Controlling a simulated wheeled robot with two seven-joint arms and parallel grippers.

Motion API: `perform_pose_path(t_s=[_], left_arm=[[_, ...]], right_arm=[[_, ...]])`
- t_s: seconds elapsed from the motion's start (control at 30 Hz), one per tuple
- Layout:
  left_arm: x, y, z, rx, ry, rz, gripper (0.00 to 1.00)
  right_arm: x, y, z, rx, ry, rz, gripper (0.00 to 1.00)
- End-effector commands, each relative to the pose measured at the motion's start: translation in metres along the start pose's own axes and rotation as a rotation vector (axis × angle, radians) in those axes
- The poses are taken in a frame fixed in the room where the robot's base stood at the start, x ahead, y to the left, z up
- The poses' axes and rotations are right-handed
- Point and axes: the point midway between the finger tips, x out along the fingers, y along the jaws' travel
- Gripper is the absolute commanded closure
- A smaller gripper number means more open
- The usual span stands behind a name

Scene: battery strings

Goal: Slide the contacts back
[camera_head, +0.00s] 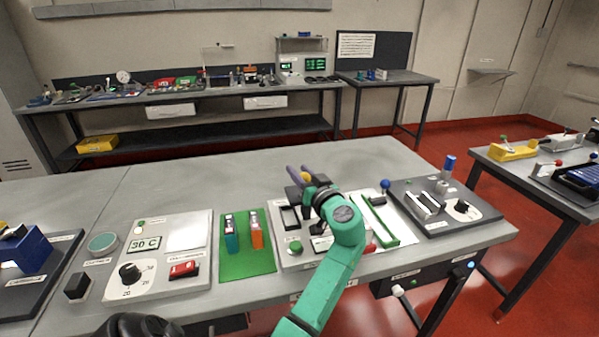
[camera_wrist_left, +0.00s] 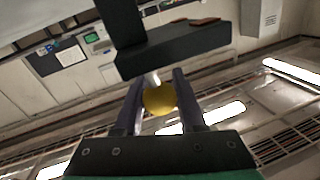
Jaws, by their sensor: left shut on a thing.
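My left gripper (camera_head: 300,177) is over the panel in the middle of the near bench, its purple fingers pointing away from me. The fingers are shut on a round yellow knob (camera_wrist_left: 160,99), with one finger on each side of it. A short pale stem joins the knob to a dark bar (camera_wrist_left: 180,50) just beyond the fingertips. In the head view the gripper and green arm hide most of this dark part and some of the light grey panel (camera_head: 279,262) below. I cannot make out the contacts themselves. My right gripper is not in view.
Left of the panel, a green mat (camera_head: 247,268) holds a teal block (camera_head: 231,238) and an orange block (camera_head: 256,235). To the right are a green-framed tray (camera_head: 388,242) and a dark panel (camera_head: 480,212) with a blue-topped post. The bench behind these panels is clear.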

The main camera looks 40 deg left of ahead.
Motion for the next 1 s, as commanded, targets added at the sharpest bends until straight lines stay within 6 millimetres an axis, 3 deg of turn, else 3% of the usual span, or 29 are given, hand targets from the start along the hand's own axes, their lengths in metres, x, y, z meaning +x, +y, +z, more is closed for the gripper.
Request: perform_pose_path(t_s=[0.37, 1.0], left_arm=[[0.001, -0.001, 0.0, -0.001, -0.002, -0.003, 1.0], [0.002, -0.002, 0.0, -0.001, -0.001, -0.003, 1.0]], right_arm=[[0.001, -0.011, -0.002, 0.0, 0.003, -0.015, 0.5], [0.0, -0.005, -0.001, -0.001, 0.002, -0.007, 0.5]])
